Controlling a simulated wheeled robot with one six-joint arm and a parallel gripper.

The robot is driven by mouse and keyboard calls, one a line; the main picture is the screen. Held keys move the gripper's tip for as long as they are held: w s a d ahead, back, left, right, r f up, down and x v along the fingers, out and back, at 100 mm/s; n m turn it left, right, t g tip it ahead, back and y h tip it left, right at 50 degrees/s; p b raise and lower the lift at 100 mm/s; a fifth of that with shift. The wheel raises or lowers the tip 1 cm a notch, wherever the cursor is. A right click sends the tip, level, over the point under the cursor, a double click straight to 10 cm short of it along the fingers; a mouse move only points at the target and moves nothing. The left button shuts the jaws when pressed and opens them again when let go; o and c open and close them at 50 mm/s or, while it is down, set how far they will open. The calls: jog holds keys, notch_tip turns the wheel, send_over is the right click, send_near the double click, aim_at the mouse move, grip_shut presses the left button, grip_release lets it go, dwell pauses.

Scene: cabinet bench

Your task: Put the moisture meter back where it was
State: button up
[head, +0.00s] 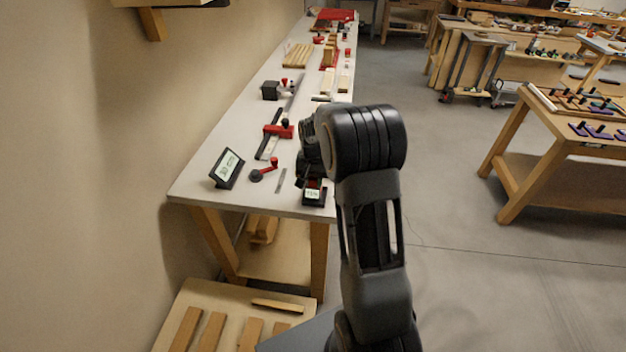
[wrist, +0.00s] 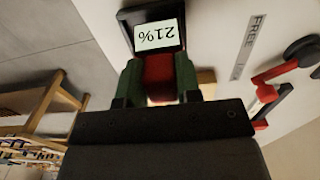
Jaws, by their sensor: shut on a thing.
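The moisture meter (wrist: 155,37) has a black frame, a pale screen reading 21% upside down in the wrist view, and a red body. My gripper (wrist: 158,75) has its two green fingers shut on the red body, one on each side. In the head view the meter's lit screen (head: 313,194) shows at the near right corner of the bench, below my gripper (head: 309,178). I cannot tell whether the meter touches the bench top. A narrow grey label reading FREE (wrist: 252,45) lies on the bench beside the meter; it also shows in the head view (head: 281,181).
The long white bench (head: 205,190) runs away along the wall. A tilted display (head: 227,168) stands at its near left. A red-handled tool with a black disc (head: 264,171) lies between. A red and black clamp-like tool (head: 277,131) lies behind.

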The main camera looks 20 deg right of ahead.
jog(key=shift+f+b, duration=0.45)
jog(key=shift+f, duration=0.1)
jog(key=o, duration=1)
notch_tip(320, 180, up, 12)
jog(key=s+a+r+n+t, duration=0.25)
jog(key=s+a+r, duration=0.3)
jog(key=s, duration=0.45)
jog(key=shift+s+a+f+n+t, duration=0.3)
jog(key=shift+s+a+f+n, duration=0.35)
jog(key=shift+s, duration=1.25)
jog(key=shift+s+a+f+n+t, duration=0.3)
jog(key=shift+s+a+n, duration=0.6)
jog(key=shift+s, duration=0.95)
jog(key=shift+s+a+f+n+t, duration=0.25)
jog(key=shift+s+a+f+n, duration=0.5)
jog(key=shift+s, duration=1.15)
